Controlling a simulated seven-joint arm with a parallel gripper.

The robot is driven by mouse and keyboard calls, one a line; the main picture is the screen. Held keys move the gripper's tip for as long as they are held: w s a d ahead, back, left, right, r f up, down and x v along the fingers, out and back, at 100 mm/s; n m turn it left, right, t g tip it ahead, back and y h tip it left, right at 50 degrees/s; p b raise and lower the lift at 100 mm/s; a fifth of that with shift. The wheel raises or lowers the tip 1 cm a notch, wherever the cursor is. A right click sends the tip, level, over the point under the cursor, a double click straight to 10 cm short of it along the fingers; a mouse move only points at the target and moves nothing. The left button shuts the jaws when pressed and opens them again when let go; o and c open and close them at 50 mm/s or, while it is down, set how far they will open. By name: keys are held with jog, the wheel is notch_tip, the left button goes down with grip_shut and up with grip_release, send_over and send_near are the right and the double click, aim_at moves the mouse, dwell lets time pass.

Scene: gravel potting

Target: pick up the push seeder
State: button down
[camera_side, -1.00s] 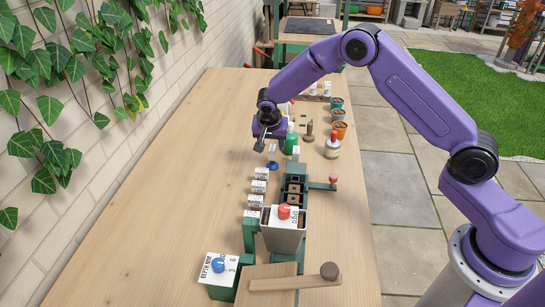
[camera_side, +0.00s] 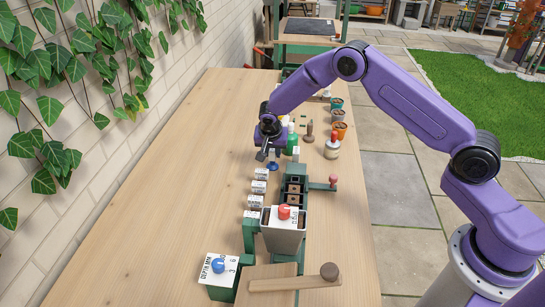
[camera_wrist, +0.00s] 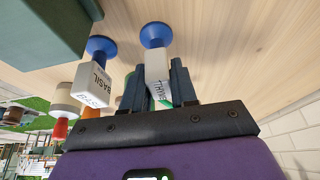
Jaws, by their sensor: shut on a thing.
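A push seeder (camera_wrist: 157,65) has a white body with partly hidden lettering that seems to begin "THY", and a round blue end. In the wrist view it sits between both fingers of my gripper (camera_wrist: 160,84), which is shut on its white body. In the side view my gripper (camera_side: 266,153) is low over the table and hides most of the seeder; its blue foot (camera_side: 272,166) shows just below the fingers. A similar seeder marked BASIL (camera_wrist: 94,78) stands beside it in the wrist view, outside the fingers.
White labelled blocks (camera_side: 260,187) and a green rail with a hopper (camera_side: 284,235) lie nearer the camera. Wooden table (camera_side: 190,175) to the left is clear.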

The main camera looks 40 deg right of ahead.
jog(key=shift+r, duration=0.45)
notch_tip(320, 180, up, 2)
jog(key=shift+w+r, duration=0.1)
jog(key=shift+r, duration=0.05)
jog(key=s+d+r, duration=0.1)
jog(key=s+r, duration=0.9)
jog(key=s, duration=0.4)
